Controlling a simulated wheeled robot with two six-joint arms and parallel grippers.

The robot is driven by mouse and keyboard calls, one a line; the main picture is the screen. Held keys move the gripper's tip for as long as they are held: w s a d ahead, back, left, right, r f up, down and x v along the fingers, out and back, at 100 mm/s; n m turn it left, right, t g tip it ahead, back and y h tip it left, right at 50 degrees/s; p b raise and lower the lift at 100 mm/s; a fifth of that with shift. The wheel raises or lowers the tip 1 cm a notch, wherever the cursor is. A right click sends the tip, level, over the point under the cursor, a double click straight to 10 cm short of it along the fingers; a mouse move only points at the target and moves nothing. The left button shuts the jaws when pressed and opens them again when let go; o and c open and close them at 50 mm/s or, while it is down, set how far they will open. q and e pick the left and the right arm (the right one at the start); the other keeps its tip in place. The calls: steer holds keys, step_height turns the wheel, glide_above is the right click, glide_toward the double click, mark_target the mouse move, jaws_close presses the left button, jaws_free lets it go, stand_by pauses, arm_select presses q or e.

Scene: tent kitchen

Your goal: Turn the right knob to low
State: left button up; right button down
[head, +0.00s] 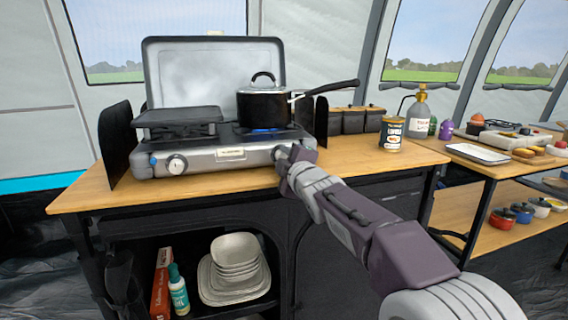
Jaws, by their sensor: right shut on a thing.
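A grey two-burner camping stove (215,158) with a raised lid stands on the wooden counter. Its right knob (278,152) is at the front right and is mostly covered by my gripper. My right gripper (284,156) is at the knob and shut on it. The knob's pointer is hidden, so I cannot tell its setting. A blue flame shows under the black pot (264,106) on the right burner. The left knob (176,164) is silver and in plain view. My left gripper is not in view.
The pot's long handle (333,89) sticks out to the right above my gripper. Black side panels (115,143) flank the stove. A can (391,133) and a bottle (418,115) stand further right. The counter's front strip (110,195) is bare at left.

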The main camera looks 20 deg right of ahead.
stand_by(0.5)
steer(key=c, duration=1)
jaws_free()
steer(key=shift+c, duration=0.2)
